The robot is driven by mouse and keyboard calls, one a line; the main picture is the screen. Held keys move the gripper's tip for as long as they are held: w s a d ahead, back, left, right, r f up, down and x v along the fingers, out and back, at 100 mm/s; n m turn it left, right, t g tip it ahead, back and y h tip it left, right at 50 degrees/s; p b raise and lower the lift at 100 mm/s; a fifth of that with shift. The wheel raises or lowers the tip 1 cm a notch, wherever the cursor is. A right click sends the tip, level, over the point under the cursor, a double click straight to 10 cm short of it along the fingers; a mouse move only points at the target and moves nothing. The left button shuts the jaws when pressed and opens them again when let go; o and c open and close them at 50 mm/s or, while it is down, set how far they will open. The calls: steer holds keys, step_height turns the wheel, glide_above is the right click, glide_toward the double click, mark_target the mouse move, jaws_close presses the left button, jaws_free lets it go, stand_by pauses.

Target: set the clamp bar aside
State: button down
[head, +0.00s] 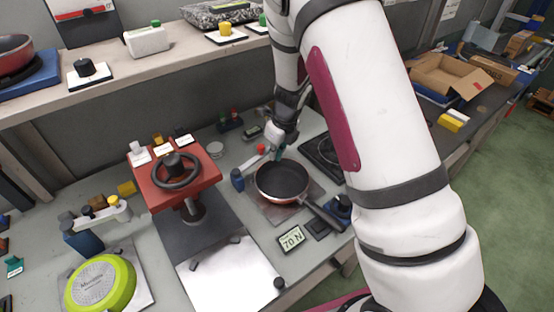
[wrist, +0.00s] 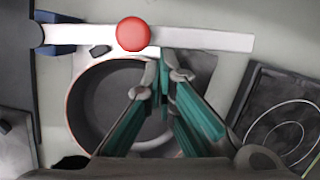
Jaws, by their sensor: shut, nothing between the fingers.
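The clamp bar (wrist: 210,39) is a pale flat bar with a round red knob (wrist: 132,33). In the wrist view it lies across the top, its left end at a blue post (wrist: 62,32). The red knob (head: 261,148) and blue post (head: 237,179) also show in the head view, behind the dark frying pan (head: 282,178). In the wrist view the bar runs just past the rim of the pan (wrist: 110,105). My gripper (wrist: 166,68) is shut and empty, its fingertips close to the bar's near edge. I cannot tell whether they touch it.
A red press with a black handwheel (head: 178,170) stands left of the pan. A second post with a pale bar (head: 113,212) and a green pan (head: 100,284) are further left. A dark hob (head: 325,155) is right of the pan.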

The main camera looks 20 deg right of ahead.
mark_target(266, 149)
steer(key=w+n+b, duration=0.1)
steer(key=w+a+n+b, duration=0.1)
steer(key=w+n, duration=0.1)
steer(key=shift+w+f+y, duration=0.1)
steer(key=shift+w+y, duration=0.2)
steer(key=shift+w+a+n+g+b, duration=0.4)
steer(key=shift+w+a+n+b, duration=0.25)
steer(key=shift+w+n, duration=0.35)
steer(key=shift+s, duration=0.15)
